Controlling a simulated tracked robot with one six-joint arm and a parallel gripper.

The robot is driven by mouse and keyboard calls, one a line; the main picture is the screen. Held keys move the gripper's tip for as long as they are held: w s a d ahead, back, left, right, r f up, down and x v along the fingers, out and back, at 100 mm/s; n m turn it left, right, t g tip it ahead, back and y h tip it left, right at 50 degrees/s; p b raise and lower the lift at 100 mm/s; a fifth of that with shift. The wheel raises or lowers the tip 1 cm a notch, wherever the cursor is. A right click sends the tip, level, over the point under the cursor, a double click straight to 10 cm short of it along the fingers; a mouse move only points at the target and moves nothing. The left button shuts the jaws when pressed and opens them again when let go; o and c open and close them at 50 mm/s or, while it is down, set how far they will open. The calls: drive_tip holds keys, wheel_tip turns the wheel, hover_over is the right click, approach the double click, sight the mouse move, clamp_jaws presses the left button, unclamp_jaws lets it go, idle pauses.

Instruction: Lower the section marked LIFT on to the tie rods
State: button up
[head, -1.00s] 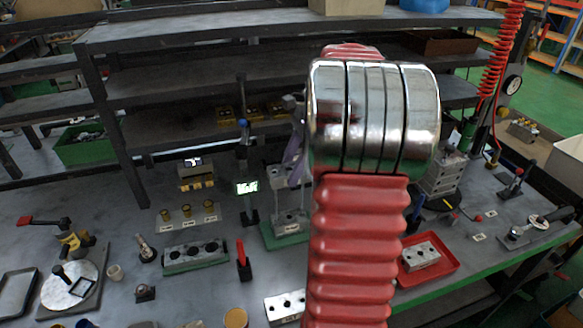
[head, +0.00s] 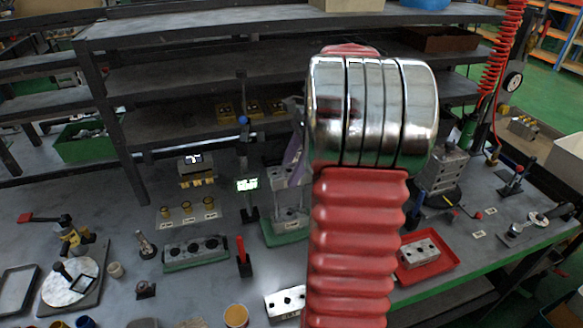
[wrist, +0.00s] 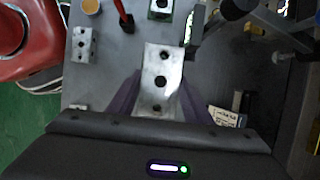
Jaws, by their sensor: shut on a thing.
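In the wrist view a pale metal section (wrist: 158,62) with holes along its middle is between the purple fingers of my gripper (wrist: 158,98), which is shut on it. I cannot read a LIFT mark on it. In the head view my red-sleeved arm hides most of my gripper; one purple finger (head: 294,150) shows left of the arm. A grey block (head: 290,177) shows just below that finger, over a stack on a green base (head: 285,236). Thin upright rods are partly visible there. Whether the section touches the rods or stack is hidden.
A small lit sign (head: 247,184) on a post stands left of the stack. A long block with holes (head: 196,250) and a red-handled tool (head: 243,258) are nearer. A red tray (head: 428,253) holding a block is to the right. Dark shelves (head: 200,95) rise behind.

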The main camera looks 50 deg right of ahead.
drive_tip(key=shift+f, duration=6.2)
idle(1.1)
drive_tip(key=o, duration=1.5)
